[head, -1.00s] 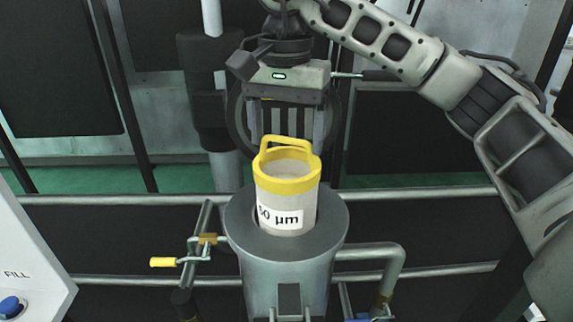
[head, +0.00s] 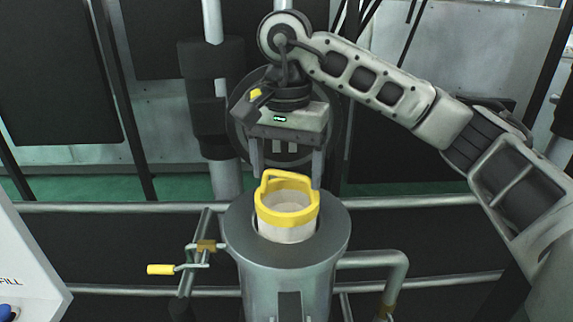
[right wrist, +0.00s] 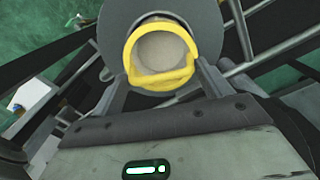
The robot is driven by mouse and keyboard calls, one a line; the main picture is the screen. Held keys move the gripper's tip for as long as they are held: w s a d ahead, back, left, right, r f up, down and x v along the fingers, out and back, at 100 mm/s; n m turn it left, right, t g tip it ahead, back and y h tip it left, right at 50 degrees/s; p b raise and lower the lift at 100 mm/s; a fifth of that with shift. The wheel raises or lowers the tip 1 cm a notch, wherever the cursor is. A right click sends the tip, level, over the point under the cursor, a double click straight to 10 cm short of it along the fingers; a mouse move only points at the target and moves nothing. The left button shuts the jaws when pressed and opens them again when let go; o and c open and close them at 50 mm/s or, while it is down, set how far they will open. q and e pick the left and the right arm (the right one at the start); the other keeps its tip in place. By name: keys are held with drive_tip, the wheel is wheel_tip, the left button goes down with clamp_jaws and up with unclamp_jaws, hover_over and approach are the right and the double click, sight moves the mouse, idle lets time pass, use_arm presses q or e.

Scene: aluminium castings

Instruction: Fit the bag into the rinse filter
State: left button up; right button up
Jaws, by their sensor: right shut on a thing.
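The filter bag (head: 288,233) is pale with a yellow rim (head: 288,217) and a raised yellow handle. It stands upright, its lower part inside the round opening of the grey rinse filter housing (head: 240,240). The yellow rim is still above the housing top. My right gripper (head: 286,180) is over the housing from behind, shut on the bag at its yellow rim and handle. In the right wrist view the yellow rim (right wrist: 133,48) lies between the two fingers, above the housing's grey top (right wrist: 207,20). My left gripper is not in view.
A yellow-handled valve (head: 160,269) sticks out left of the housing. A pipe (head: 375,259) bends out on its right. Horizontal rails (head: 110,206) run behind. A white control panel (head: 25,265) stands at the lower left.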

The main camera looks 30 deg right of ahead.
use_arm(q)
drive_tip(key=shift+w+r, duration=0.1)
use_arm(e)
drive_tip(key=shift+f, duration=0.15)
drive_tip(key=o, duration=1.3)
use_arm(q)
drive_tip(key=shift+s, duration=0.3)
use_arm(e)
drive_tip(key=shift+o, duration=0.8)
use_arm(q)
drive_tip(key=p, duration=0.1)
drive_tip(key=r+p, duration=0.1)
drive_tip(key=p, duration=0.1)
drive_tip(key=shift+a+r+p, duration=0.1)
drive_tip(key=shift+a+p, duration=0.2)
use_arm(e)
wheel_tip(320, 180, up, 13)
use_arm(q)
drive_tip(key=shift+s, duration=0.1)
